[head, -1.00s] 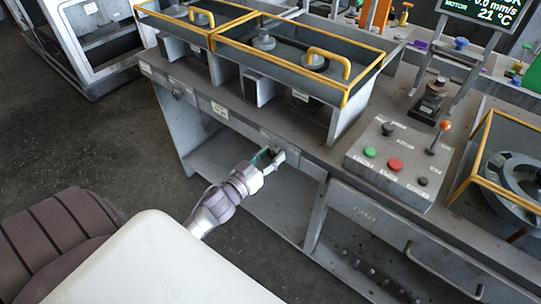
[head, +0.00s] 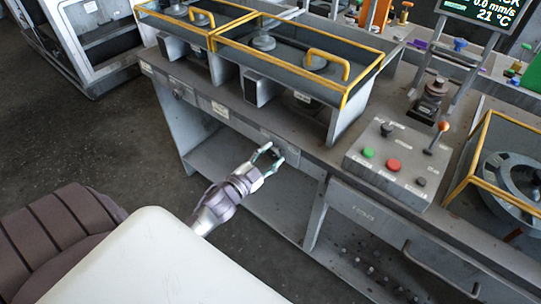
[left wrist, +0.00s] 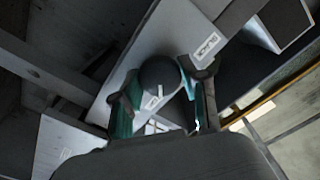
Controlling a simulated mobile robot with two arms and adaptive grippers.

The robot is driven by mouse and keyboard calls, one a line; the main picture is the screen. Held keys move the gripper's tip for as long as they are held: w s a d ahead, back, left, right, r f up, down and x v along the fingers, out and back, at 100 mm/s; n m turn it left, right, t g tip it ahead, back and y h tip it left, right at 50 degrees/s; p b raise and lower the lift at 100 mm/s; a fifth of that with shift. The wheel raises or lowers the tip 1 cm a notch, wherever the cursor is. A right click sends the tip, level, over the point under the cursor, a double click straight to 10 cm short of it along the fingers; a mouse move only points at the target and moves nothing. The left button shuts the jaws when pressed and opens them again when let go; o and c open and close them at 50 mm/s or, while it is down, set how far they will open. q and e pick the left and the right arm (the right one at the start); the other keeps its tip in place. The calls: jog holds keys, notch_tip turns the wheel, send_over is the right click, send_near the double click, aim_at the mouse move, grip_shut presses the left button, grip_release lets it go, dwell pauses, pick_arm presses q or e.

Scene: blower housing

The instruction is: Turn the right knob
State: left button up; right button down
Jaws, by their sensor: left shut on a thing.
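The right knob (head: 273,153) is dark and round, on the front panel of the bench, below the yellow-railed guards. In the left wrist view the knob (left wrist: 159,76) is a dark dome with a white line pointing down in the picture. My left gripper (head: 269,157) is shut on it, one finger on each side. In the left wrist view the teal-padded fingers of the gripper (left wrist: 160,102) flank the knob. The left knob (head: 178,93) is further left on the same panel. My right gripper is not in view.
A control box (head: 388,160) with green and red buttons and an orange-tipped lever stands on the bench to the right. The yellow-railed guard (head: 345,98) rises above the knob. A drawer handle (head: 430,267) sticks out lower right. The floor (head: 95,145) at left is clear.

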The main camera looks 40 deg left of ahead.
pick_arm(q)
jog(key=shift+m, duration=0.9)
jog(key=o, duration=1.1)
jog(key=shift+o, duration=0.2)
jog(key=s, duration=1.2)
jog(key=shift+a, duration=0.45)
jog(key=shift+f, duration=0.1)
